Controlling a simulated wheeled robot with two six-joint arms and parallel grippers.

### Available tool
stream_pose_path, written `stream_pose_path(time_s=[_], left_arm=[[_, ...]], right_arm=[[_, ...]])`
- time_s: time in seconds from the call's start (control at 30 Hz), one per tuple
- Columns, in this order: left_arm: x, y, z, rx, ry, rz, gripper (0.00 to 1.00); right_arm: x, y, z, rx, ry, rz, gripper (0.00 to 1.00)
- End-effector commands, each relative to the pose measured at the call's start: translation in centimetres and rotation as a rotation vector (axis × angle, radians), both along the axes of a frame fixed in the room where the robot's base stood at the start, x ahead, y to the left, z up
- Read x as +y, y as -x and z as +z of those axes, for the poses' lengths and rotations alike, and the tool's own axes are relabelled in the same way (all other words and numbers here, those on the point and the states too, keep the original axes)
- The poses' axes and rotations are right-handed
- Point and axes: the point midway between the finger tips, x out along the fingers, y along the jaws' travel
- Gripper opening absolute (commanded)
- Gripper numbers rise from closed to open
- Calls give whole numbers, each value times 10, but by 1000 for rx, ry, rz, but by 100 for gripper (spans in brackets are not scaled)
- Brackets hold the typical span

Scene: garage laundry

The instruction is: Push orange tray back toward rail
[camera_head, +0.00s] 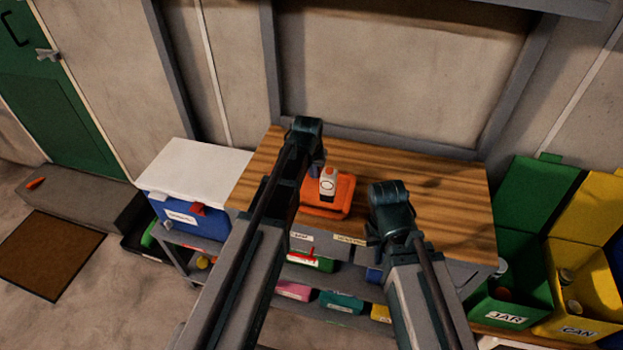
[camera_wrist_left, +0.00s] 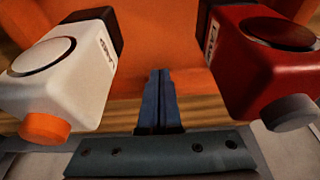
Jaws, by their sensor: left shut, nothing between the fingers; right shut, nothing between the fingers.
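The orange tray (camera_head: 345,193) lies on the wooden bench top, left of its middle. A white device with an orange cap (camera_head: 328,182) stands on it; in the left wrist view this white device (camera_wrist_left: 62,70) is at left and a red device with a grey cap (camera_wrist_left: 262,65) at right. My left arm hides the red one in the head view. My left gripper (camera_wrist_left: 162,100) is shut and empty, its fingertips between the two devices over the tray's edge; contact cannot be told. My right gripper (camera_head: 373,238) is shut and empty at the bench's front edge.
The wooden bench top (camera_head: 440,200) is clear right of the tray. A blue cooler with a white lid (camera_head: 195,175) stands at left. Green (camera_head: 515,275) and yellow (camera_head: 585,285) bins stand at right. Shelves with several coloured boxes lie below the bench.

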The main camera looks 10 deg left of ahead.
Motion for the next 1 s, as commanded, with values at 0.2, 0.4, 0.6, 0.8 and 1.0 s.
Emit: stream_pose_path(time_s=[0.2, 0.4, 0.6, 0.8, 1.0], left_arm=[[0, 0, 0, 0, 0, 0, 0], [0, -8, 0, 0, 0, 0, 0], [-2, -48, 0, -1, 0, 0, 0], [-4, -109, 0, -1, 0, 0, 0], [-6, -169, 0, -1, 0, 0, 0]], right_arm=[[0, 0, 0, 0, 0, 0, 0], [0, 0, 0, 0, 0, 0, 0], [0, 0, 0, 0, 0, 0, 0], [0, 0, 0, 0, 0, 0, 0], [0, 0, 0, 0, 0, 0, 0]])
